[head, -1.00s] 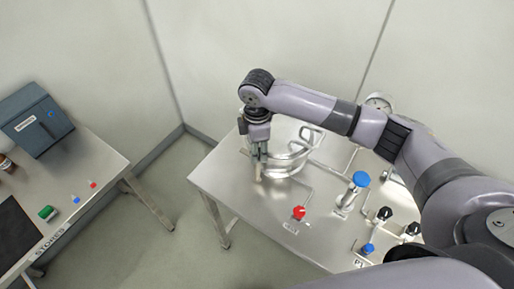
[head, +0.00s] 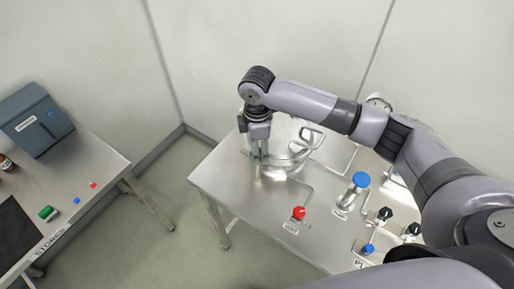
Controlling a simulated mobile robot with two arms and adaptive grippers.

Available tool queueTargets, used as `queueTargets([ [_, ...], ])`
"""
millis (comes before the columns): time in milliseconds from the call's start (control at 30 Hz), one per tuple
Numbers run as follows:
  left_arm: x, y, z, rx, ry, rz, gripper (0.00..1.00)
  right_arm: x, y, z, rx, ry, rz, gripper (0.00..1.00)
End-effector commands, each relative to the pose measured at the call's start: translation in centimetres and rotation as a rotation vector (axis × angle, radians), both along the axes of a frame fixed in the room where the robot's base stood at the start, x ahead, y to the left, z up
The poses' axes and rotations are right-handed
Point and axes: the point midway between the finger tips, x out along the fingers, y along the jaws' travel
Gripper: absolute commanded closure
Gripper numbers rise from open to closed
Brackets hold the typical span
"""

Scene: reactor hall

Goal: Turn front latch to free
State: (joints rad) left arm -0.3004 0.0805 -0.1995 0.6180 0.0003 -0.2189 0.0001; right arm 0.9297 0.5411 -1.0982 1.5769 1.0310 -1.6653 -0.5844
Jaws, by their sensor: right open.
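A round steel vessel (head: 290,160) with a lid and a raised handle (head: 311,136) stands on the steel table at the centre. My right gripper (head: 259,167) points down at the vessel's front left side. Its fingers are open and stand around or just in front of the rim there. The front latch cannot be made out clearly, as the fingers cover that part of the rim. I cannot tell whether they touch it. My left gripper is out of view.
On the steel table (head: 228,187) are a red knob (head: 299,212), a blue-topped valve (head: 361,180), black knobs (head: 385,213) and a smaller blue knob (head: 368,248). A side table at left holds a blue-grey box (head: 38,118) and a green block (head: 46,212).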

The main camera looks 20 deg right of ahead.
Motion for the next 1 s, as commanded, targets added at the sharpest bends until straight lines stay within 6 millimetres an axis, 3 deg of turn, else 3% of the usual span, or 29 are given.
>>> queueTargets([
  [300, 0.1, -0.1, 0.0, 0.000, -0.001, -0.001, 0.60, 0.1, 0.0, 6.6, 0.001, -0.005, 0.002, 0.48],
  [500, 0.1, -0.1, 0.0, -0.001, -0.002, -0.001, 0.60, 0.1, 0.0, 9.9, 0.002, -0.004, 0.000, 0.48],
  [700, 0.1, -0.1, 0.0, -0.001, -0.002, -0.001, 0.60, 0.1, 0.0, 11.2, 0.001, -0.002, 0.000, 0.48],
  [1000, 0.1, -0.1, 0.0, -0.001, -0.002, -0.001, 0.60, 0.1, 0.0, 11.2, 0.001, -0.002, 0.001, 0.48],
])
